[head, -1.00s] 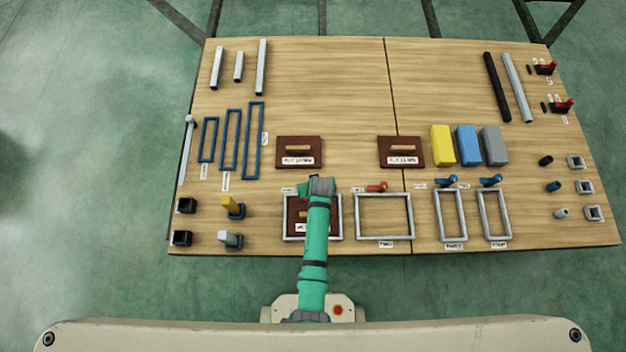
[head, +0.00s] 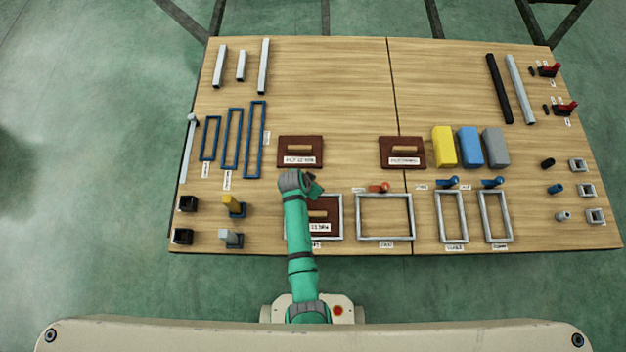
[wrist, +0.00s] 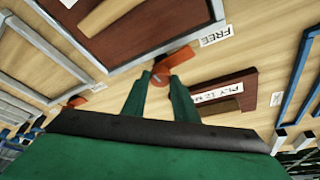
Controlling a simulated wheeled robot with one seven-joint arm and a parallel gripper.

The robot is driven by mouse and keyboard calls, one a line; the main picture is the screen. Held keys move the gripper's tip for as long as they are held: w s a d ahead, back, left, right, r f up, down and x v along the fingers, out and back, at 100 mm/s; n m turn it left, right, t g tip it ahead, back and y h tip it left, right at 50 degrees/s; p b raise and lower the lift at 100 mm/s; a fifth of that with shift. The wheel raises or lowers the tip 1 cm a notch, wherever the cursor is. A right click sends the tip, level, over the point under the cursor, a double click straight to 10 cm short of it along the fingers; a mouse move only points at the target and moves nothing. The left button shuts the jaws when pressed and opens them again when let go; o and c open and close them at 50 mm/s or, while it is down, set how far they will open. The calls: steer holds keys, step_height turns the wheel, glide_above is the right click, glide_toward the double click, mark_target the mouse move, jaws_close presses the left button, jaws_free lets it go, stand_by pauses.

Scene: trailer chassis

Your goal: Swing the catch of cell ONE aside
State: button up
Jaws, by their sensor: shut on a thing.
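My gripper (wrist: 162,92) is shut on the orange catch (wrist: 174,64) of cell ONE, whose end shows between and just beyond the fingertips in the wrist view. In the head view my gripper (head: 316,188) is at the top edge of the cell, and my arm hides the catch. Cell ONE is a grey metal frame (head: 342,218) at the front of the table. A brown board with a wooden handle (head: 325,203) lies inside it. A white label reading FREE (wrist: 216,35) lies beside the catch in the wrist view.
Cell TWO's empty frame (head: 384,239) stands to the right with its orange catch (head: 379,187). Two narrower frames with blue catches are further right. A loose brown board (head: 300,164) lies behind my gripper. Blue frames (head: 232,140) lie to the left.

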steer(key=shift+m, duration=0.8)
steer(key=shift+w+g, duration=0.1)
steer(key=shift+g, duration=0.2)
steer(key=shift+a, duration=0.15)
steer(key=o, duration=1)
steer(key=v, duration=1)
steer(key=shift+s+a+r, duration=0.15)
steer(key=shift+s+r, duration=0.1)
steer(key=shift+r, duration=0.05)
steer(key=shift+f, duration=0.1)
